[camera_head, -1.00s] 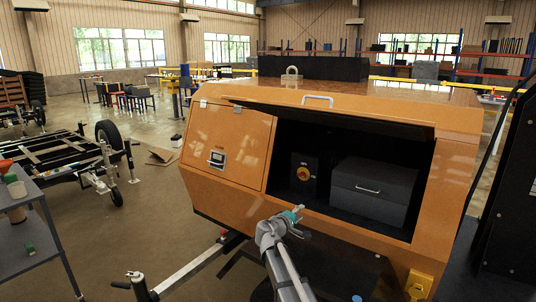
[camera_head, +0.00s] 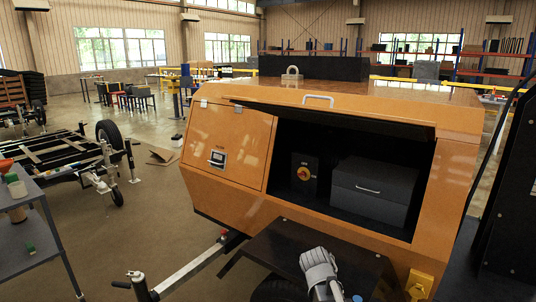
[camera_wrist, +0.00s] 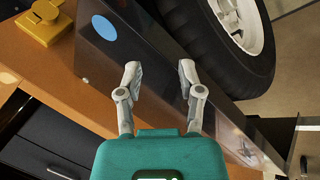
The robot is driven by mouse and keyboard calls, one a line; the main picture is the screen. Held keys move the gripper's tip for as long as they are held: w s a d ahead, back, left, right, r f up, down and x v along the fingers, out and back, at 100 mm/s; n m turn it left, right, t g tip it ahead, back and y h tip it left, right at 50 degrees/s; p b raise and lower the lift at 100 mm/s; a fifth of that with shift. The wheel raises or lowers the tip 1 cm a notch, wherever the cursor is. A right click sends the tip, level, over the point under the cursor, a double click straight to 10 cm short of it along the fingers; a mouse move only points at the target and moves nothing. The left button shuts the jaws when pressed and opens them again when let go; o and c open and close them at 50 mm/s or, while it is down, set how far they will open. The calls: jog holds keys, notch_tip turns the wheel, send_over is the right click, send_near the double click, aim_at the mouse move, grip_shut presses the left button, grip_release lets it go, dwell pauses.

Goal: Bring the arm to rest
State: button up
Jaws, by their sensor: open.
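My gripper (camera_wrist: 160,74) is open in the wrist view, with nothing between its two grey fingers. Its fingers lie over the black fender (camera_wrist: 130,62), which bears a blue round spot (camera_wrist: 104,27); I cannot tell the gap. In the head view, a grey part of my arm (camera_head: 320,266) is low in the middle, in front of the same fender (camera_head: 290,246), and my gripper's fingers are not visible. The orange light tower body (camera_head: 385,93) stands behind it, its compartment open, with a dark grey box (camera_head: 373,188) and a red-and-yellow rotary switch (camera_head: 303,173) inside.
A tyre (camera_wrist: 205,40) with a pale rim is close beside the fender. A yellow fitting (camera_head: 418,284) is at the body's lower right. The tow bar (camera_head: 190,266) extends lower left. A grey shelf cart (camera_head: 38,190) stands far left, with open floor between.

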jog(key=s+a+f+m+g+y, duration=0.1)
jog(key=s+a+y, duration=0.1)
jog(key=s, duration=0.3)
jog(key=s+a+f+g+y, duration=0.1)
jog(key=s+g+y, duration=0.15)
jog(key=s, duration=0.25)
notch_tip(320, 180, up, 20)
jog(key=p, duration=2)
jog(key=shift+a+t, duration=0.25)
jog(key=shift+t, duration=0.1)
jog(key=shift+s+f, duration=0.1)
jog(key=shift+s, duration=0.05)
